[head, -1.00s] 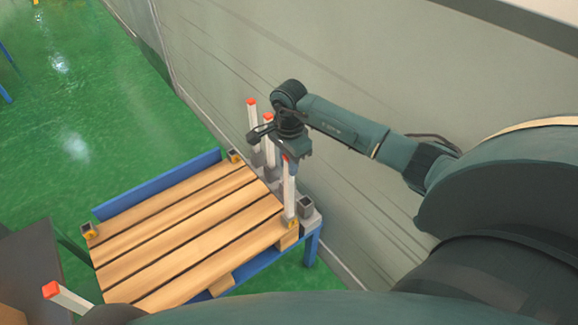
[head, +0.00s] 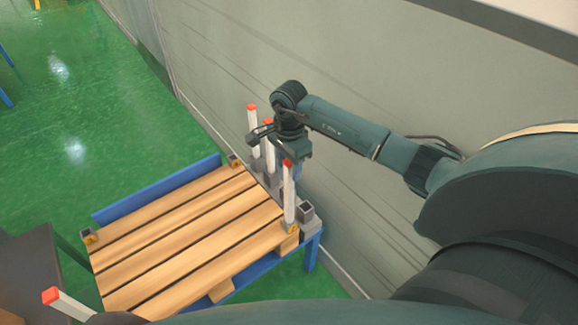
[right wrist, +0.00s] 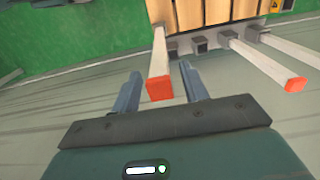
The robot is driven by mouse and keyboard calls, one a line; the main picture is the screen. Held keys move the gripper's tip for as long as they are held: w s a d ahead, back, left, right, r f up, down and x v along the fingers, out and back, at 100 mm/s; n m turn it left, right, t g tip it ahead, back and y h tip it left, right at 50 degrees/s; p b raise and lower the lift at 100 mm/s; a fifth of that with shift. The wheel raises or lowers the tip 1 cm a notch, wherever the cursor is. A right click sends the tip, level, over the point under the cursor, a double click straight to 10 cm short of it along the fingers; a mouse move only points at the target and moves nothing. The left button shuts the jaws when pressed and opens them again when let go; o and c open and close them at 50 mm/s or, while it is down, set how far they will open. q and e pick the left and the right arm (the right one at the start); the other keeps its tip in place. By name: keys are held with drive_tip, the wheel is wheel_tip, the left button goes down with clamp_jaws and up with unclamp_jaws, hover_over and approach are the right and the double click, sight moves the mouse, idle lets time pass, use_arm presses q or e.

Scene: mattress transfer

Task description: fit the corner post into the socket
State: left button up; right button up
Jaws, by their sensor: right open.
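A white corner post with a red top (head: 289,195) stands upright at the pallet's right corner, its foot at a yellow-edged socket (head: 291,227). It also shows in the right wrist view (right wrist: 160,60), its red end between the fingers. My right gripper (right wrist: 161,90) is open, its fingers on either side of that post and apart from it. In the head view, the gripper (head: 297,172) is just behind the post's top. Two other corner sockets, the far one (head: 234,160) and the left one (head: 89,236), look empty. My left gripper is not in view.
Two more red-topped posts (head: 253,128) (head: 269,150) stand in a grey rack along the wall side; its near holder (head: 305,207) is empty. The slatted pallet (head: 190,225) lies on a blue table. Another post (head: 68,304) shows at bottom left, its foot hidden.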

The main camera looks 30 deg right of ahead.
wheel_tip(320, 180, up, 11)
drive_tip(key=shift+b, duration=0.35)
drive_tip(key=s+a+f+m+y, duration=0.1)
drive_tip(key=s+a+y, duration=0.25)
drive_tip(key=a, duration=0.45)
drive_tip(key=s+a+f+m+g+y, duration=0.1)
drive_tip(key=s+a+f+y, duration=0.1)
drive_tip(key=a+y, duration=0.4)
drive_tip(key=s+a+f+m+y, duration=0.1)
drive_tip(key=s+a+m+y, duration=0.15)
drive_tip(key=a, duration=0.65)
drive_tip(key=s+a+r+m+t+y, duration=0.2)
drive_tip(key=a+r+m+t+y, duration=0.4)
drive_tip(key=m, duration=0.4)
drive_tip(key=d+f+m+t+h, duration=0.35)
drive_tip(key=m+t, duration=0.25)
drive_tip(key=m, duration=0.7)
drive_tip(key=d+f+m+t+h, duration=0.2)
drive_tip(key=d+m+t+h, duration=0.35)
drive_tip(key=m, duration=0.65)
drive_tip(key=s+d+f+m+g+h, duration=0.2)
drive_tip(key=s+f+m+g+h, duration=0.2)
drive_tip(key=s+f+m, duration=0.4)
wheel_tip(320, 180, down, 4)
drive_tip(key=m+g, duration=0.1)
drive_tip(key=m, duration=0.3)
drive_tip(key=shift+s+d+f+m+h, duration=0.15)
drive_tip(key=shift+s+m+h, duration=0.15)
drive_tip(key=shift+s+m, duration=0.1)
